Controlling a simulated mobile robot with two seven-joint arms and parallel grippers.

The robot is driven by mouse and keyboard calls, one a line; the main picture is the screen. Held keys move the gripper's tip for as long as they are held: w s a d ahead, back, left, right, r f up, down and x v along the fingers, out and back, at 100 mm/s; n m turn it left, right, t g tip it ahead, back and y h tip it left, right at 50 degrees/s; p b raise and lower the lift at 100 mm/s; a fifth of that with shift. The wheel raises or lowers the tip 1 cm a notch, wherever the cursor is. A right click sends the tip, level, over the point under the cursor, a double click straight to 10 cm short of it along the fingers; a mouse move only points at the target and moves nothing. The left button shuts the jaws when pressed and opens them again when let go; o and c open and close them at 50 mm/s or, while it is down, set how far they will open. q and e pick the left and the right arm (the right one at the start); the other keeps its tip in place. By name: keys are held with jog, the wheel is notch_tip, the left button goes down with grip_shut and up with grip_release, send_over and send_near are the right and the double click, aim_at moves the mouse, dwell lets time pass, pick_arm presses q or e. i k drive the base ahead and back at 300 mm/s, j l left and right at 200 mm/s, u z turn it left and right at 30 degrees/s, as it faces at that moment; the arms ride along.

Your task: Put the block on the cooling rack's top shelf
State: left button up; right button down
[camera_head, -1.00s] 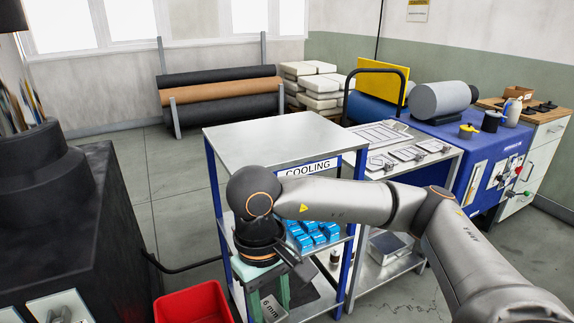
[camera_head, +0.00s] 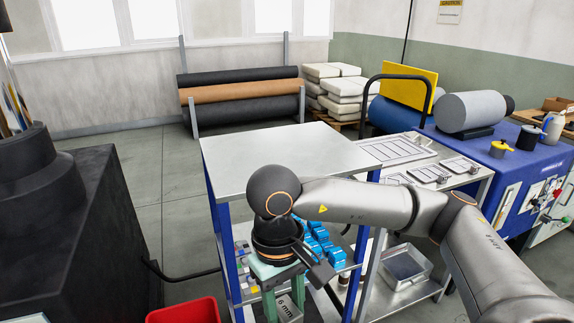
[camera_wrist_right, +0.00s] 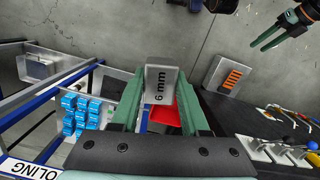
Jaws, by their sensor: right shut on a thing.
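The block (camera_head: 290,309) is a grey metal piece marked "6 mm". My right gripper (camera_head: 284,296) has its green fingers shut on it, and the right wrist view shows the block (camera_wrist_right: 161,82) between both fingers. The cooling rack has a bare steel top shelf (camera_head: 270,152) on blue posts. The block is in front of the rack and below the level of the top shelf. My right arm hides part of the rack's front. My left gripper (camera_wrist_right: 268,38) shows only in the right wrist view, empty with its fingers apart.
Blue blocks (camera_head: 322,240) sit on a lower shelf of the rack. A red bin (camera_head: 186,312) stands on the floor at its front left. A dark machine (camera_head: 105,225) stands left, and a steel table (camera_head: 440,158) stands right of the rack. The top shelf is clear.

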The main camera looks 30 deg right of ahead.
aim_at(289, 157)
jog(key=i+l, duration=0.25)
jog(key=l, duration=0.15)
jog(key=i+l, duration=0.2)
jog(key=l, duration=0.25)
jog(key=i+l, duration=0.25)
jog(key=l, duration=0.15)
